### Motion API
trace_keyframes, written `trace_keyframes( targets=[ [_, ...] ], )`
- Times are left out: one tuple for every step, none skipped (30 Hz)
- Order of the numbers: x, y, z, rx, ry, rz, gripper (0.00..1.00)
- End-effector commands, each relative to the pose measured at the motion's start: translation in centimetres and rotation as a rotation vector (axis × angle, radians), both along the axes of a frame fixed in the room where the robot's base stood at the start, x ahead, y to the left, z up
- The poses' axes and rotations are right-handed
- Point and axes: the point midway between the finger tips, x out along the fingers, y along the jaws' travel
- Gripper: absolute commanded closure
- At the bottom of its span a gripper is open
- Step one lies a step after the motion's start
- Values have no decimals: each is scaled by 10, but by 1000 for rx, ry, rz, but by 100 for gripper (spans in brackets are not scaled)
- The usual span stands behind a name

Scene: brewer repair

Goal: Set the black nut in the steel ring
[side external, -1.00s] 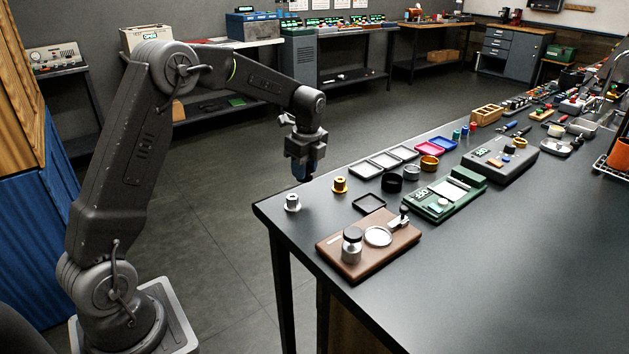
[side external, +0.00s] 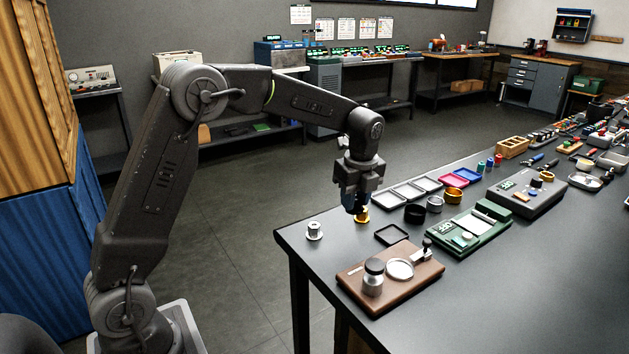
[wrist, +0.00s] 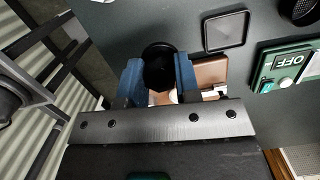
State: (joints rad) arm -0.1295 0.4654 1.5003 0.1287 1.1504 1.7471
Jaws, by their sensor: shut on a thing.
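My gripper (side external: 357,207) hangs over the near-left part of the bench, pointing down. In the wrist view its blue fingers (wrist: 158,78) are shut on a round black piece, the black nut (wrist: 158,62). In the side view the fingers hide the nut. The steel ring (side external: 434,203) stands on the bench to the right of my gripper, between a black ring (side external: 414,213) and a gold ring (side external: 457,194). My gripper is apart from it. The steel ring is not clearly seen in the wrist view.
A gold nut (side external: 362,217) shows just below my fingers; a silver nut (side external: 314,232) stands near the bench corner. A square black tray (side external: 392,235), a brown board (side external: 350,277) with a jar and disc, and a green device (side external: 452,238) lie nearby. The front right bench is clear.

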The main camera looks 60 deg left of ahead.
Motion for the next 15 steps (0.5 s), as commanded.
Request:
trace_keyframes(
  targets=[
    [5, -26, -3, 0, 1, -45, 96],
    [7, -39, -3, 0, 0, -67, 96],
    [8, -56, -5, 0, 0, -94, 96],
    [9, -67, -6, 0, 0, -111, 96],
    [10, -79, -7, 0, 1, -129, 96],
    [10, -92, -8, 0, 0, -150, 96],
    [10, -101, -8, 0, 0, -165, 96],
    [10, -109, -9, 0, -1, -177, 96],
    [10, -119, -10, 0, 0, -191, 96],
    [9, -125, -11, 0, 0, -200, 96],
    [9, -130, -11, 0, 0, -209, 96],
    [9, -135, -11, 1, 0, -217, 96],
    [8, -138, -12, 1, -1, -221, 96],
    [8, -141, -12, 1, 0, -225, 96],
    [8, -143, -13, 1, -1, -229, 96]
  ],
)
